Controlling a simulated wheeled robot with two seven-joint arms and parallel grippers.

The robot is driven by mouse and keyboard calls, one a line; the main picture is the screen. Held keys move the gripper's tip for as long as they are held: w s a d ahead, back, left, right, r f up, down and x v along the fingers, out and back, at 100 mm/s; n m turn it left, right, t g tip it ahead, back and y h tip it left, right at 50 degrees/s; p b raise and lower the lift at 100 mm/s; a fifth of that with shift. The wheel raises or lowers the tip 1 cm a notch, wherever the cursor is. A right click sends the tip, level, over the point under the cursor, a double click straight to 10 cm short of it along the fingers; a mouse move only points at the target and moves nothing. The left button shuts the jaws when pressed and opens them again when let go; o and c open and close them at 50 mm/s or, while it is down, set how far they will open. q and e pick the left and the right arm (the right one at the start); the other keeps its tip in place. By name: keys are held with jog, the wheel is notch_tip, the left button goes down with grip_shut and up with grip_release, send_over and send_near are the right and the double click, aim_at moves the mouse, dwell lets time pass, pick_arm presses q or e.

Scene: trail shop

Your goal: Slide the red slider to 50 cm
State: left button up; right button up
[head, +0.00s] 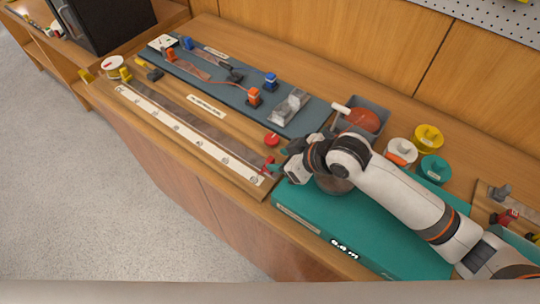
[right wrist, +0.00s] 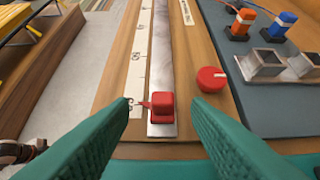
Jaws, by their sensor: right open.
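The red slider (right wrist: 162,107) sits near the close end of a metal rail (right wrist: 163,50). Its red pointer reaches left over a white scale strip (right wrist: 140,60), beside a printed mark too small to read surely. In the head view the slider (head: 267,164) is at the right end of the scale strip (head: 190,136), partly hidden by my gripper. My right gripper (head: 279,160) is open, its teal fingers (right wrist: 161,104) on either side of the slider with gaps between. My left gripper is not in view.
A red round knob (right wrist: 210,79) stands on the wood right of the rail. A blue-grey board (head: 225,82) with blue and orange parts lies behind. A teal box (head: 310,220) is under my right arm. Spools (head: 401,152) stand at right.

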aim_at(270, 159)
jog(key=x, duration=0.5)
jog(key=shift+w+f, duration=0.1)
jog(key=shift+w, duration=0.15)
jog(key=shift+a, duration=0.1)
jog(key=shift+c, duration=1.1)
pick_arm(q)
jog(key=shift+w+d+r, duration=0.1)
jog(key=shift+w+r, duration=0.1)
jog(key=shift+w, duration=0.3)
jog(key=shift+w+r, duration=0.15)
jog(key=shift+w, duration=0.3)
pick_arm(e)
grip_shut()
